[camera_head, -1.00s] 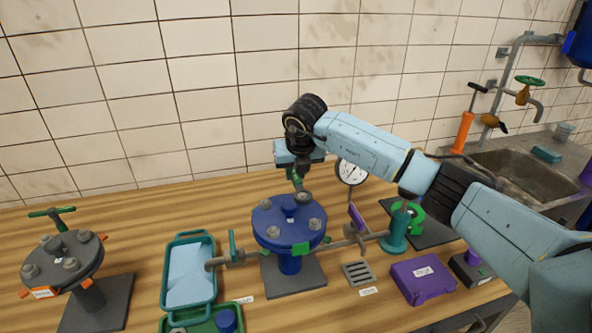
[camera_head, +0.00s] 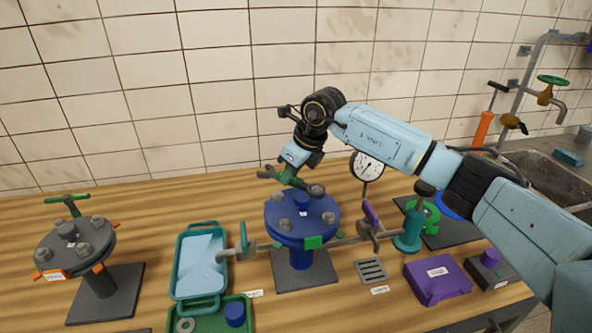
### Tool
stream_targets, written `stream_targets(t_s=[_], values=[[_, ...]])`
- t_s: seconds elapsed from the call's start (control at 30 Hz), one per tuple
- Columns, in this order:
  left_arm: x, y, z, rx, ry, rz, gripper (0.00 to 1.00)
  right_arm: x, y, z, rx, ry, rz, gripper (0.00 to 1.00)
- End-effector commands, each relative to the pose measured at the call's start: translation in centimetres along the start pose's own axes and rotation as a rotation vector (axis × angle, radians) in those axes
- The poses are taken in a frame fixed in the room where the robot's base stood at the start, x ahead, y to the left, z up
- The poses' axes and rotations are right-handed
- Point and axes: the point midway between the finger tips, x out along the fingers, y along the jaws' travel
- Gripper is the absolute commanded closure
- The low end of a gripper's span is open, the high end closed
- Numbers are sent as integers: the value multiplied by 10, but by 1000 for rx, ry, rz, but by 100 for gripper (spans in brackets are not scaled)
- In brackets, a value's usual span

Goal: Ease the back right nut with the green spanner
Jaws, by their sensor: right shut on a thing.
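The blue flange (camera_head: 291,222) stands on a grey plate on the wooden bench, with several grey nuts on its top. My right gripper (camera_head: 293,170) is shut on the green spanner (camera_head: 271,173), above the back edge of the flange. The spanner's handle points to the left and its head is at the back right nut (camera_head: 317,190). The head and nut overlap in the picture, so I cannot tell how fully the jaw sits around the nut. My left gripper is out of view.
A pressure gauge (camera_head: 367,166) and pipe stand right of the flange. A teal tray (camera_head: 178,262) and a green tray (camera_head: 247,309) lie to its left. A dark flange (camera_head: 73,247) stands far left. A purple case (camera_head: 438,277) lies at front right.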

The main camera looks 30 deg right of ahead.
Motion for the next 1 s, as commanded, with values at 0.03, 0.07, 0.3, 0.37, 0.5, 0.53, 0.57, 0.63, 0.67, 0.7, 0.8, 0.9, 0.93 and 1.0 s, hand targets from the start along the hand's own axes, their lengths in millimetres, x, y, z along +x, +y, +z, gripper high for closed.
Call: stream_targets(t_s=[0.03, 0.07, 0.3, 0.37, 0.5, 0.53, 0.57, 0.63, 0.67, 0.7, 0.8, 0.9, 0.93, 1.0], values=[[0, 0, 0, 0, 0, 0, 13, -1, 0, 1, 1, -2, 0, 100], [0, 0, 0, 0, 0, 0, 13, -1, 0, 1, 2, -2, -1, 100], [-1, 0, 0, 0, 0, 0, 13, -1, 0, 1, 0, -1, -1, 100], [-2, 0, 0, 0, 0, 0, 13, -2, 0, 1, 1, -1, -1, 100], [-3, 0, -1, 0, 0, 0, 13, -5, 0, 2, 1, -2, -2, 100], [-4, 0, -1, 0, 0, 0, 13, -6, 0, 3, 1, -2, -2, 100], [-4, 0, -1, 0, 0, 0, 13, -6, 0, 3, 1, -2, -2, 100], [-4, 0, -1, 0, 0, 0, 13, -7, 0, 3, 1, -1, -2, 100], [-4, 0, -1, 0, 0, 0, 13, -7, 0, 3, 1, -1, -2, 100], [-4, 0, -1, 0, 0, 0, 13, -7, 0, 3, 1, -1, -2, 100], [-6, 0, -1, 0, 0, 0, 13, -9, -1, 4, 1, -1, -2, 100], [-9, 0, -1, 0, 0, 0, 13, -13, -1, 6, 1, -2, -3, 100], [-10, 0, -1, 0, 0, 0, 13, -15, -1, 6, 1, -2, -3, 100], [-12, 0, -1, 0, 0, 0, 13, -18, -1, 8, 1, -2, -3, 100]])
